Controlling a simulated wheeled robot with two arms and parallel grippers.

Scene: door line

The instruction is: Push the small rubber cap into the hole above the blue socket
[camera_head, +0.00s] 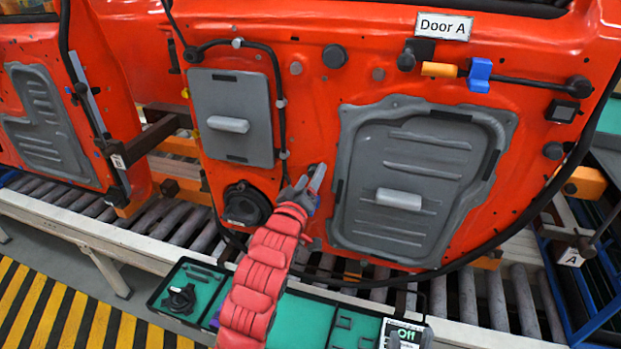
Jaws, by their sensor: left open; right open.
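The blue socket (480,75) sits on the upper right of the orange-red door (540,60), in line with an orange connector (439,70) and a black cable. I cannot make out a hole above it. Several round rubber caps are on the door, among them a large dark one (335,56) and smaller grey ones (296,68) (378,74). I cannot tell which is the task's cap. My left gripper (311,181) is open close to the door, between the two grey panels. Whether it touches the door there is unclear. My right gripper is not in view.
A grey panel (230,118) and a larger grey panel (424,164) with handles stand out from the door. A roller conveyor (470,297) runs beneath. Another door stands left.

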